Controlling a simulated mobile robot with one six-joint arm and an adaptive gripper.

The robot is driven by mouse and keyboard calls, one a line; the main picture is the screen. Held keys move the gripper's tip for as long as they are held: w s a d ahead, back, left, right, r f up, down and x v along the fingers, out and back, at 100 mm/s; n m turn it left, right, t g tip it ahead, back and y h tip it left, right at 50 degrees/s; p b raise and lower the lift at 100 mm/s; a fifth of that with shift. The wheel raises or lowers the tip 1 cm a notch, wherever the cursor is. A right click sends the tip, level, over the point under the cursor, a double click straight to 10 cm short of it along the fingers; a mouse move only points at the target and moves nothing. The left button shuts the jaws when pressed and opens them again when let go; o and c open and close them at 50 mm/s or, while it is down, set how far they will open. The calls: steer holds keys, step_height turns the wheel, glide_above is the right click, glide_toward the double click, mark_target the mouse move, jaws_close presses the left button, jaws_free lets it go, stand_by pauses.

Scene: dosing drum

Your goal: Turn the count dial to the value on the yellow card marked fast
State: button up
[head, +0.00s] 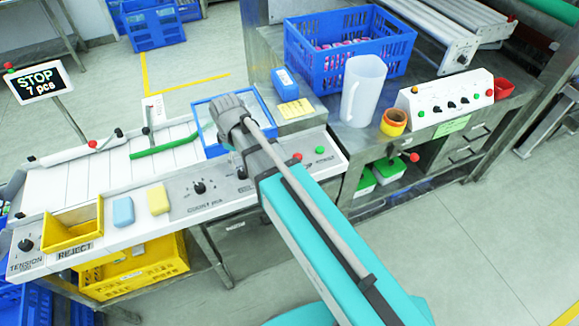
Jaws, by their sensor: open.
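The count dial (198,187) is a black knob on the grey front panel, above the printed word COUNT. Its pointer setting is too small to read. A yellow card (295,109) lies on the steel table beside the blue box; its writing is too small to read, so I cannot tell if it is marked fast. My gripper (228,108) is open and appears over the blue-rimmed tray, up and to the right of the dial and apart from it. My arm partly hides the panel to the dial's right, where another black knob (241,172) shows.
A display (38,83) reads STOP, 7 pcs. A yellow reject bin (74,232), a blue block (123,211) and a yellow block (158,200) are left of the dial. Red (297,157) and green (320,150) buttons are at the panel's right. A white jug (362,90) stands behind.

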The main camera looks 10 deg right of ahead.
steer(key=s+d+f+m+b, duration=0.1)
steer(key=d+m, duration=0.3)
steer(key=d, duration=0.3)
steer(key=s+d+f+m+b, duration=0.2)
steer(key=d+m, duration=0.2)
steer(key=d, duration=0.4)
steer(key=shift+s+d+f+m, duration=0.2)
steer(key=shift+d+f+m, duration=0.1)
steer(key=shift+m, duration=0.1)
steer(key=s+d+m, duration=0.3)
steer(key=d+m, duration=0.1)
steer(key=d, duration=0.3)
steer(key=shift+m, duration=0.3)
